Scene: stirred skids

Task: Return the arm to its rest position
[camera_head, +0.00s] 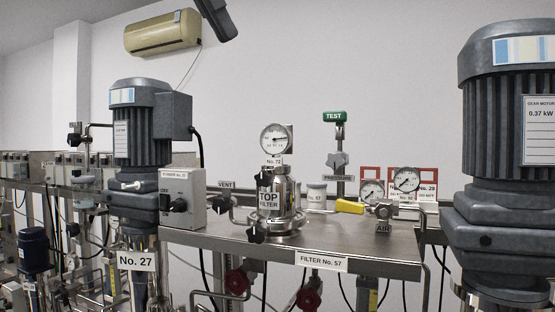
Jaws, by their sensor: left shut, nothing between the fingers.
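My left gripper (217,20) shows only in part, as a dark grey shape at the top edge of the head view, left of the middle. It is shut and empty, in front of the white wall and apart from everything on the skid. The rest of the left arm is out of the picture. My right gripper is not in view.
A steel bench (340,246) carries a TOP FILTER vessel (284,195), gauges (404,180) and a yellow-handled valve (349,207). Large gear motors stand at left (137,140) and near right (500,120). An air conditioner (162,33) hangs behind. The upper middle is free.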

